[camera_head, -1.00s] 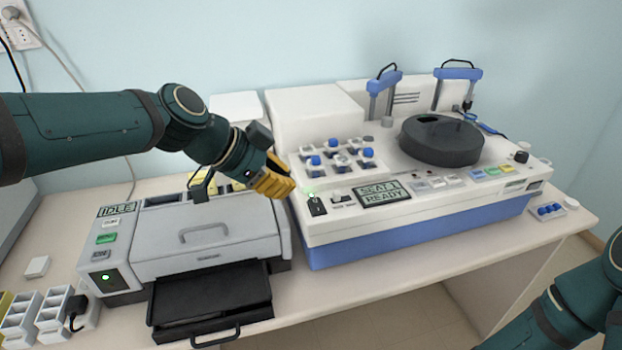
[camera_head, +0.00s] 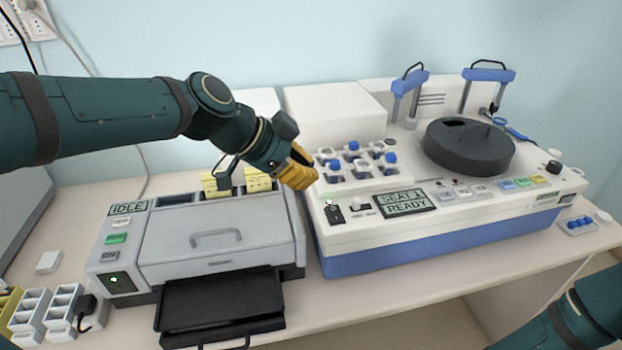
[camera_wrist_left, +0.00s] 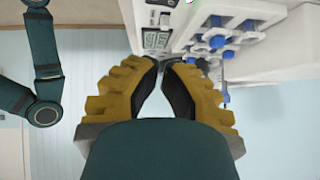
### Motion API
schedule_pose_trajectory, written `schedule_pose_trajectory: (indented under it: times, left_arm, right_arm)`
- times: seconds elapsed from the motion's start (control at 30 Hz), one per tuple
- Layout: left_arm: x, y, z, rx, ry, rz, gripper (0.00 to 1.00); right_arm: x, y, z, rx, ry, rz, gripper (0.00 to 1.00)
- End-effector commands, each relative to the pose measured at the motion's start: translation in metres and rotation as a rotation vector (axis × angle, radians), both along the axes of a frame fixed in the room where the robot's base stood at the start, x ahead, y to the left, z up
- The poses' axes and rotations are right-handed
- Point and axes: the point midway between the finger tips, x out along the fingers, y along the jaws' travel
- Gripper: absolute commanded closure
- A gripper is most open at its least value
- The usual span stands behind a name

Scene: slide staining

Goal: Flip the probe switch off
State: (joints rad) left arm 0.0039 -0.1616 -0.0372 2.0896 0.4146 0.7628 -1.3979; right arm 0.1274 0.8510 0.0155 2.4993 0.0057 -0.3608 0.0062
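The stainer (camera_head: 420,235) is a white and blue bench machine whose display reads "SEAT 1 READY". At its front left corner is a black rocker-like switch (camera_head: 333,214) with a small pale-green light (camera_head: 330,202) above it. A small white knob (camera_head: 356,206) sits beside it. I cannot read which one is labelled probe. My left gripper (camera_head: 306,176), with yellow fingers, hangs above and left of that switch, apart from it. In the left wrist view its fingers (camera_wrist_left: 162,64) have a narrow gap between the tips, with nothing held. My right gripper is out of view.
A grey machine (camera_head: 215,232) reading "IDLE" stands left, its black tray (camera_head: 222,305) pulled out. Blue-capped bottles (camera_head: 353,146) stand behind the stainer's panel. A dark round carousel (camera_head: 468,148) sits to their right. My right forearm (camera_head: 585,310) is at lower right.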

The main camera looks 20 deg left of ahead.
Motion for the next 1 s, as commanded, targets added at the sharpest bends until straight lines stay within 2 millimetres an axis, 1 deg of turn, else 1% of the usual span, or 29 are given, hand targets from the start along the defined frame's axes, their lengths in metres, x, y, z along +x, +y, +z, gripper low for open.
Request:
schedule_pose_trajectory:
  times: [0.03, 0.43, 0.5, 0.6, 0.7, 0.8, 1.0]
  left_arm:
    - [0.004, -0.006, -0.008, 0.0, 0.005, -0.003, 1.0]
    - [0.04, -0.047, -0.063, 0.0, 0.005, -0.003, 1.0]
    - [0.04, -0.044, -0.075, -0.001, 0.005, 0.001, 1.0]
    - [0.041, -0.043, -0.087, -0.001, 0.003, 0.001, 1.0]
    - [0.042, -0.042, -0.094, 0.0, 0.002, 0.001, 1.0]
    - [0.042, -0.042, -0.097, -0.001, 0.001, 0.001, 1.0]
    - [0.042, -0.041, -0.098, 0.0, 0.001, 0.001, 1.0]
  right_arm:
    - [0.0, 0.0, -0.001, 0.0, 0.001, 0.0, 0.43]
    - [-0.002, 0.0, -0.007, 0.001, 0.005, 0.004, 0.43]
    - [-0.003, 0.001, -0.011, 0.002, 0.007, 0.006, 0.43]
    - [-0.004, 0.001, -0.014, 0.002, 0.009, 0.008, 0.43]
    - [-0.005, 0.001, -0.015, 0.002, 0.011, 0.008, 0.43]
    - [-0.005, 0.001, -0.016, 0.003, 0.011, 0.01, 0.43]
    - [-0.005, 0.001, -0.016, 0.003, 0.012, 0.01, 0.43]
